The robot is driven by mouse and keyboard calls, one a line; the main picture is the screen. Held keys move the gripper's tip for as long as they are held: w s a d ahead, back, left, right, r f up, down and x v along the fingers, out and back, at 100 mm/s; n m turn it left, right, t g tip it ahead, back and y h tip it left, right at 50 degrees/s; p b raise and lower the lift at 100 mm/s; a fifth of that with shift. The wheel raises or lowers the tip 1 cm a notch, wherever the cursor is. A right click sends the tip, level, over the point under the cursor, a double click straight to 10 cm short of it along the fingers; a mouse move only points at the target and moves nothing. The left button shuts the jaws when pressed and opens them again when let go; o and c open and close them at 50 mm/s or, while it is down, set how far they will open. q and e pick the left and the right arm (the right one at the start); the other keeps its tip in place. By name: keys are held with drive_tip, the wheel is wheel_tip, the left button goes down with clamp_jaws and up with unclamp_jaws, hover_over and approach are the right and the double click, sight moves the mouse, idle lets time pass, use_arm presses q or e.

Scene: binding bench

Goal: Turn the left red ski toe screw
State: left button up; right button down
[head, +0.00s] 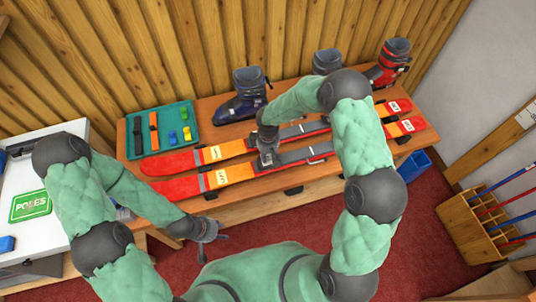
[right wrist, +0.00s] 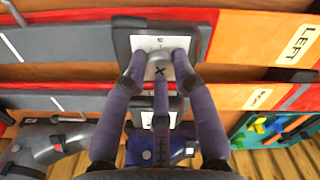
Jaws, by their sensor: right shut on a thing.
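Two red and orange skis lie side by side on the wooden bench. The near ski (head: 240,173) carries a "LEFT" label in the right wrist view (right wrist: 265,45). Its toe piece is a dark frame with a white plate (right wrist: 143,42) around a screw (right wrist: 160,71), next to a black cross mark. My right gripper (head: 267,157) reaches down from above, its three fingers closed around the screw; they hide part of it. My left gripper (head: 214,235) hangs empty in front of the bench, its fingers spread. The far ski (head: 185,162) lies behind.
A green tray (head: 137,154) with straps and small coloured pieces is at the bench's left. Ski boots (head: 240,98) stand along the back wall. A white table (head: 15,225) stands left, a blue bin (head: 414,165) and a pole rack (head: 490,222) right.

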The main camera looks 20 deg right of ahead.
sight(268, 156)
drive_tip(key=n+p, duration=0.1)
drive_tip(key=n, duration=0.4)
drive_tip(key=shift+n, duration=0.3)
drive_tip(key=n+p, duration=0.1)
drive_tip(key=n, duration=0.4)
drive_tip(key=shift+n+p, duration=0.3)
drive_tip(key=shift+p, duration=0.05)
drive_tip(key=c, duration=1)
unclamp_jaws()
wheel_tip(268, 156, up, 12)
